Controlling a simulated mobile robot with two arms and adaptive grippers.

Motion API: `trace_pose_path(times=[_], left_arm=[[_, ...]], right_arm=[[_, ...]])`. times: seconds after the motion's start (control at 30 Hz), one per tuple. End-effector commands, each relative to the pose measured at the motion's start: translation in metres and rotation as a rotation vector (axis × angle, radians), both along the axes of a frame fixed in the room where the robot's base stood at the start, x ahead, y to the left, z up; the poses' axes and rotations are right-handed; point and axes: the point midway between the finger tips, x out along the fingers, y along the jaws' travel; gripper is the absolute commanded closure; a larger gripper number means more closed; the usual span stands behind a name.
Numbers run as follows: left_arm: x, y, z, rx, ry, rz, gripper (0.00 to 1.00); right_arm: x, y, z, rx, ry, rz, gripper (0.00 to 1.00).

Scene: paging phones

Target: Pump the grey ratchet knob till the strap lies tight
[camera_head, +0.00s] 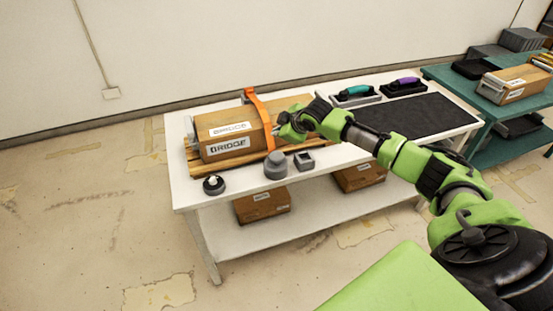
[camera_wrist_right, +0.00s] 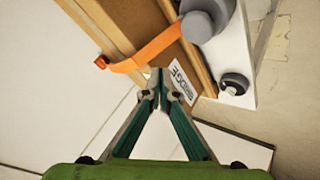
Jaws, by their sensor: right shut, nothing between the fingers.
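A wooden box (camera_head: 220,135) labelled BRIDGE lies on wooden slats on the white table. An orange strap (camera_head: 258,106) runs over the box and down its front side; it also shows in the right wrist view (camera_wrist_right: 152,50). The round grey knob (camera_head: 276,166) stands at the table's front edge, by the strap's lower end. In the right wrist view the grey knob (camera_wrist_right: 198,24) is at the top. My right gripper (camera_head: 282,129) is shut and empty, over the box beside the strap, apart from the knob. I cannot tell how tight the strap is. My left gripper is out of view.
Two handled tools (camera_head: 355,95) lie behind a dark mat (camera_head: 415,117). Brown boxes (camera_head: 262,205) sit on the lower shelf.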

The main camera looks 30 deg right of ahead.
Motion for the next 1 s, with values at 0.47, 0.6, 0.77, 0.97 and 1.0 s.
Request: trace_pose_path(times=[0.47,0.6,0.77,0.97,1.0], left_arm=[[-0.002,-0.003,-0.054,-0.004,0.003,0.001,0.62],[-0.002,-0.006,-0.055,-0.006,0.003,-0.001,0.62],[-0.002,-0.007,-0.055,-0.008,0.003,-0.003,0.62],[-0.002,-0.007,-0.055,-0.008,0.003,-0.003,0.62],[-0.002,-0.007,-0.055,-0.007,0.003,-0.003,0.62]], right_arm=[[0.0,0.0,-0.062,0.001,0.003,-0.001,1.0],[0.0,0.0,-0.066,0.001,0.001,0.001,1.0],[0.0,0.0,-0.066,0.001,0.001,0.001,1.0],[0.0,0.0,-0.066,0.001,0.001,0.001,1.0],[0.0,0.0,-0.066,0.001,0.001,0.001,1.0]])
